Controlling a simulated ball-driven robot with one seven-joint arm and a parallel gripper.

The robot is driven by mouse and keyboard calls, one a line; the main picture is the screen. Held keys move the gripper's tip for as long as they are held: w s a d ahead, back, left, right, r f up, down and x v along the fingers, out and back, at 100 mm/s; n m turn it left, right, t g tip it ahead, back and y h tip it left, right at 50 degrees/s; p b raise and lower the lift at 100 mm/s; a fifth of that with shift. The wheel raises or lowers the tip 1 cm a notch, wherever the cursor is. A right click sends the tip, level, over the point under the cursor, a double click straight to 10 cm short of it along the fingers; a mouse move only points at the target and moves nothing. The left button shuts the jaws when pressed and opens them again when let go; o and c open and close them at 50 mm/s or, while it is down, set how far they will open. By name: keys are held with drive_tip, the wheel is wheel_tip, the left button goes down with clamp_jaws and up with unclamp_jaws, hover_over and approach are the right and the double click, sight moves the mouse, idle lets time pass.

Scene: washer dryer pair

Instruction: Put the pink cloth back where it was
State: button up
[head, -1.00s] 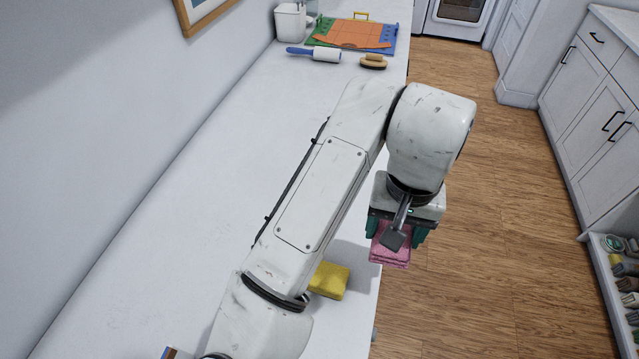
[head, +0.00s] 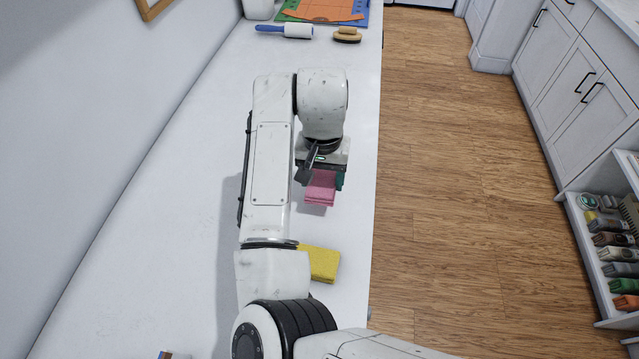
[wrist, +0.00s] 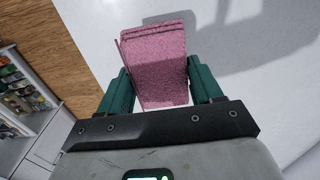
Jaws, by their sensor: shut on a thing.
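The pink cloth (head: 320,188) is a folded pad held in my gripper (head: 322,176) over the white countertop (head: 200,130), near its right edge. In the wrist view the pink cloth (wrist: 158,65) stands between the two green fingers of my gripper (wrist: 160,85), which are shut on it. A shadow falls on the white surface beyond it. I cannot tell how high the cloth is above the counter. A yellow folded cloth or sponge (head: 320,262) lies on the counter nearer to me, partly hidden by my arm.
A lint roller (head: 286,31) and a brush (head: 347,35) lie at the far end, before an orange and blue-green board (head: 320,10). The counter between them and my gripper is clear. Wooden floor (head: 450,180) and a shelf of several items (head: 612,240) are at right.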

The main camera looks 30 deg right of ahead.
sight(320, 187)
drive_tip(key=shift+w+f, duration=0.4)
drive_tip(key=shift+f, duration=0.1)
drive_tip(key=shift+f+p, duration=0.55)
drive_tip(key=shift+f, duration=1.05)
drive_tip(key=shift+f, duration=0.2)
drive_tip(key=o, duration=1)
drive_tip(key=shift+r, duration=0.1)
wheel_tip(320, 187, up, 12)
drive_tip(key=shift+r+b, duration=0.15)
drive_tip(key=shift+b, duration=0.6)
